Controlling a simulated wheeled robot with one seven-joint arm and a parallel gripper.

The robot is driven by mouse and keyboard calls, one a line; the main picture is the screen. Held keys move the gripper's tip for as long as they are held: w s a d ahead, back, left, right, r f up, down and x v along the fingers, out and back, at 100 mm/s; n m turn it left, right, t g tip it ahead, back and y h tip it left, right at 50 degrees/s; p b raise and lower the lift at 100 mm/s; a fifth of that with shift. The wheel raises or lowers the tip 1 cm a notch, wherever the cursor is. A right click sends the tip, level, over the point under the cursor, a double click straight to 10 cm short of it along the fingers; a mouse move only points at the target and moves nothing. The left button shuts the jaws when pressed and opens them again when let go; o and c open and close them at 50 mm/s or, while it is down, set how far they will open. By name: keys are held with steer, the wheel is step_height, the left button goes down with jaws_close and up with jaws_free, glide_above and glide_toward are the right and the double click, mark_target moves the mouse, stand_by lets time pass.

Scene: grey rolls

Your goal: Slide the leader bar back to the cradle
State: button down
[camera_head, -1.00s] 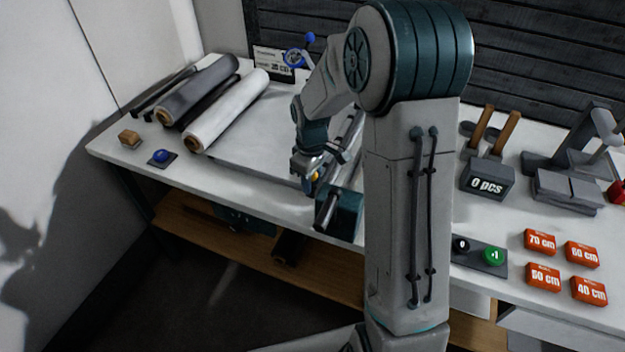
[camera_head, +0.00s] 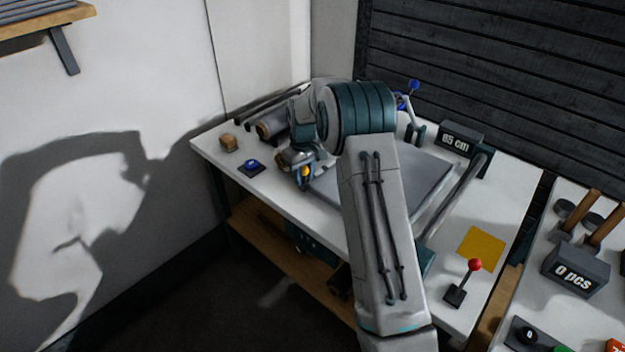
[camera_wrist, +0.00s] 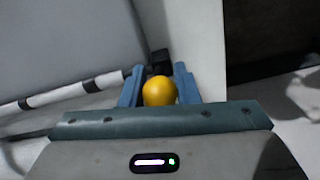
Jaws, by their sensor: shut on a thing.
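My gripper (camera_head: 303,178) is at the left part of the bench, close to the blue button. In the wrist view its two blue fingers (camera_wrist: 158,84) are shut around a yellow ball knob (camera_wrist: 159,92). A black-and-white banded rod, seemingly the leader bar (camera_wrist: 75,92), runs from the left toward a black block behind the knob. In the head view the knob shows as a small yellow spot (camera_head: 306,171), and my arm hides most of the bar. The cradle cannot be made out clearly; the rolls (camera_head: 272,129) at the back left are partly behind my arm.
A blue button (camera_head: 251,166) and a wooden block (camera_head: 229,143) sit near the left edge. A grey board (camera_head: 425,180) covers mid-bench. A display reading 65 cm (camera_head: 461,137), a yellow square (camera_head: 481,244) and a red-topped lever (camera_head: 474,266) lie to the right.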

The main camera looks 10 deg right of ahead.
steer(key=shift+w+a, duration=0.35)
steer(key=shift+w, duration=0.25)
steer(key=shift+w+a, duration=0.3)
steer(key=shift+w, duration=0.25)
steer(key=shift+r, duration=0.1)
steer(key=shift+w+a, duration=0.1)
steer(key=shift+a, duration=0.05)
steer(key=c, duration=1.1)
jaws_free()
steer(key=shift+w+a, duration=0.1)
step_height(320, 180, up, 14)
